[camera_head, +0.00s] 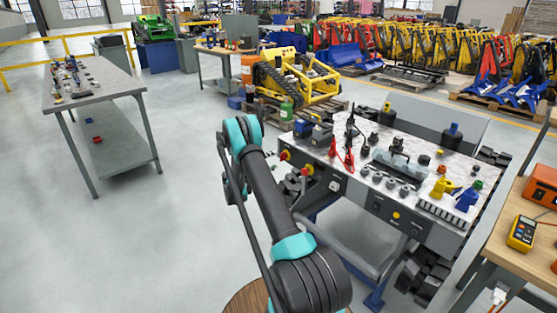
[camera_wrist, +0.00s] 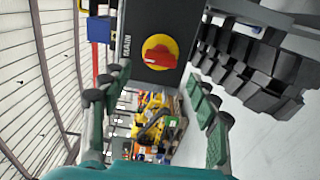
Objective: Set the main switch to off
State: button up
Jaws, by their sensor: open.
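The main switch (camera_wrist: 159,56) is a red handle on a round yellow plate, on a dark panel (camera_wrist: 146,17) marked MAIN in the wrist view. The red handle lies roughly across that picture, slightly tilted. My gripper (camera_wrist: 157,78) is open, with its green fingers apart at left and right. The switch shows ahead, between and beyond the fingertips, and nothing is held. In the head view two red-and-yellow knobs (camera_head: 307,170) (camera_head: 284,156) sit on the carrier's near left side. I cannot tell there which is the main switch. My gripper is not clearly visible there.
Black track pads (camera_wrist: 255,70) stand close on the right in the wrist view. The carrier's top (camera_head: 372,150) holds levers, red clamps and bottles. A grey workbench (camera_head: 95,85) stands left, a wooden bench (camera_head: 525,230) right. The floor between carrier and grey bench is clear.

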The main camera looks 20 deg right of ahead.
jog(key=v, duration=0.6)
jog(key=shift+a+r, duration=0.1)
jog(key=shift+a, duration=0.05)
